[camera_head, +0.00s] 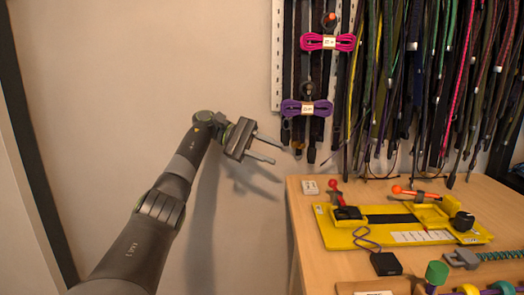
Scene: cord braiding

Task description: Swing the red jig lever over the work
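The yellow jig (335,238) lies on the wooden table at the right. A red-handled lever (335,186) stands up, slightly tilted, from a black block at the jig's left end. A second lever with an orange-red knob (398,190) lies nearly flat along the jig's back edge. A dark strip (390,219) runs along the middle of the jig. My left gripper (279,153) is open and empty, left of the table in front of the bare wall, apart from both levers. My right gripper is not in view.
Many cords (420,80) hang on the wall behind the table, with a pink bundle (328,42) and a purple bundle (306,108). A small black box (386,263) with a cable lies in front of the jig. A grey clamp (462,259) and a green knob (437,272) are at front right.

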